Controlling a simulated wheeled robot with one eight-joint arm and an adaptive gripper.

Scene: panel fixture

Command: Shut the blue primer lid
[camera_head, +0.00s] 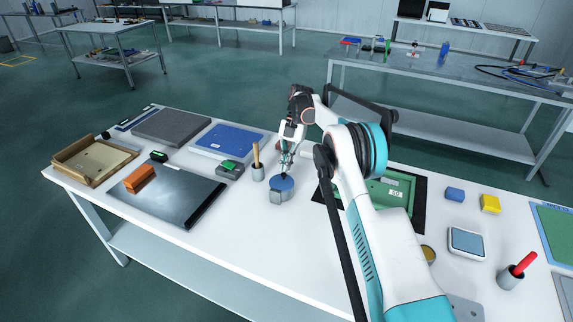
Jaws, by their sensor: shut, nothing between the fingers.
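The blue primer lid (279,185) is a round blue disc on a small grey pot (277,199), which stands on the white table near its middle. The lid looks nearly flat on the pot, but I cannot tell whether it is fully down. My gripper (285,172) points down at the lid's far edge, with its fingers together and nothing held. I cannot tell whether the fingertips touch the lid. My arm comes in from the lower right and hides part of the table.
A grey cup with a wooden-handled tool (257,168) stands just left of the pot. A green box (230,169) and a dark panel (178,197) with an orange block (139,178) lie farther left. A green panel (391,192) lies right. The table in front is clear.

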